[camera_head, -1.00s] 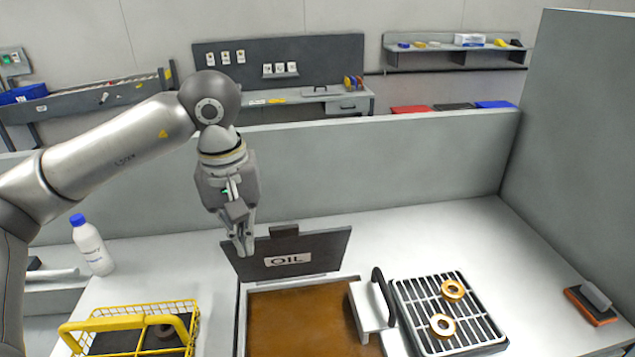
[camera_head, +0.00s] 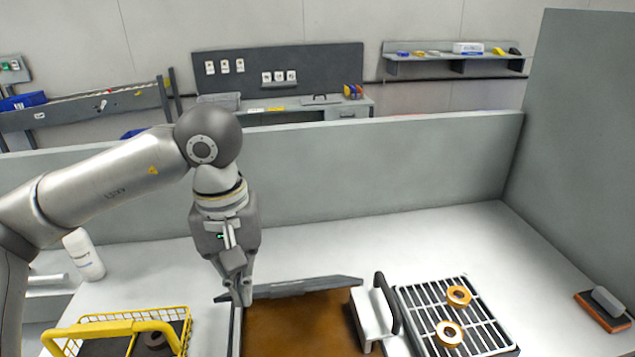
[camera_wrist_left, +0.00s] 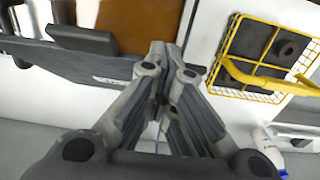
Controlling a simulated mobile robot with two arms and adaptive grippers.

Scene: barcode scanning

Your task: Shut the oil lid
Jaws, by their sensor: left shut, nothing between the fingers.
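The dark grey oil lid (camera_head: 320,287) is hinged at the back of the oil tank (camera_head: 300,325), which holds brown oil. The lid is tilted forward over the tank's back part and is seen nearly edge-on. My left gripper (camera_head: 242,296) is shut and empty, pointing down at the lid's left end. In the left wrist view, the closed fingers (camera_wrist_left: 170,55) are beside the lid (camera_wrist_left: 110,72), with its dark handle block (camera_wrist_left: 82,39) and the brown oil (camera_wrist_left: 145,18) beyond. I cannot tell whether fingers and lid touch. My right gripper is out of view.
A yellow wire basket (camera_head: 110,333) stands left of the tank. A white block with a black handle (camera_head: 387,303) sits at its right edge, beside a grate (camera_head: 425,310) with two copper-coloured rings. A white bottle (camera_head: 84,255) stands at left, and a brush (camera_head: 604,308) lies far right.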

